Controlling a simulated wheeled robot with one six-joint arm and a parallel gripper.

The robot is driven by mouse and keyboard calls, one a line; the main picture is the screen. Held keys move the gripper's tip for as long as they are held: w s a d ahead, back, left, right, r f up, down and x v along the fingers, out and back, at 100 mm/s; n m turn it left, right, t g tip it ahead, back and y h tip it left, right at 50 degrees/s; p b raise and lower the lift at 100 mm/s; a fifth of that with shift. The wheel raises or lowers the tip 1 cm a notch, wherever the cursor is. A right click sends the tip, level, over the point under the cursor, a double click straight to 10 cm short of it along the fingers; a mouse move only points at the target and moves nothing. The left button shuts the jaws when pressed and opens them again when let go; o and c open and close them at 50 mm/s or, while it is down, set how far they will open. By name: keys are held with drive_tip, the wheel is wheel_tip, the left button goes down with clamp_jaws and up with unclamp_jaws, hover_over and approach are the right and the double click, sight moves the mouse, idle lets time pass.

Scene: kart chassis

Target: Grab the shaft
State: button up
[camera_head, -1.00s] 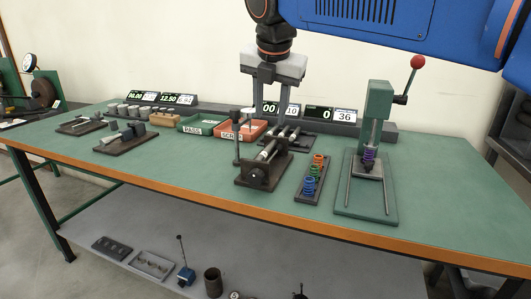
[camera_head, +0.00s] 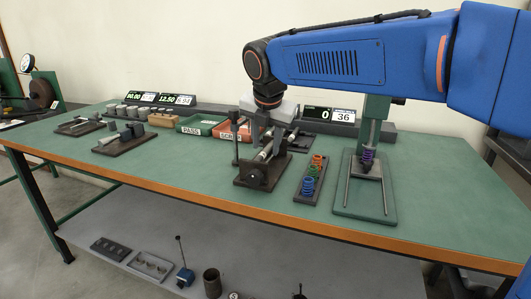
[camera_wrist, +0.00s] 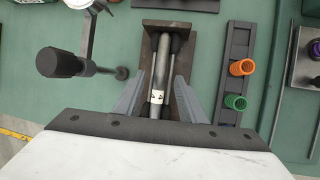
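A grey metal shaft (camera_head: 265,153) lies along a dark fixture (camera_head: 256,178) near the middle of the green bench. In the wrist view the shaft (camera_wrist: 161,62) runs up the picture, with a small pale marked patch near its lower end. My gripper (camera_head: 266,140) is low over the fixture. In the wrist view its two fingers (camera_wrist: 160,92) stand apart, one on each side of the shaft, with visible gaps. I cannot tell how far the fingertips are above or beside the shaft.
A post with a dark knob (camera_wrist: 62,63) stands left of the shaft. A tray of coloured springs (camera_head: 312,180) and a green press (camera_head: 377,120) stand to the right. The PASS bin (camera_head: 203,124) and SCRAP bin (camera_head: 230,136) are behind left. The bench front is clear.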

drive_tip(key=shift+w+f, duration=0.2)
drive_tip(key=shift+f, duration=0.2)
clamp_jaws()
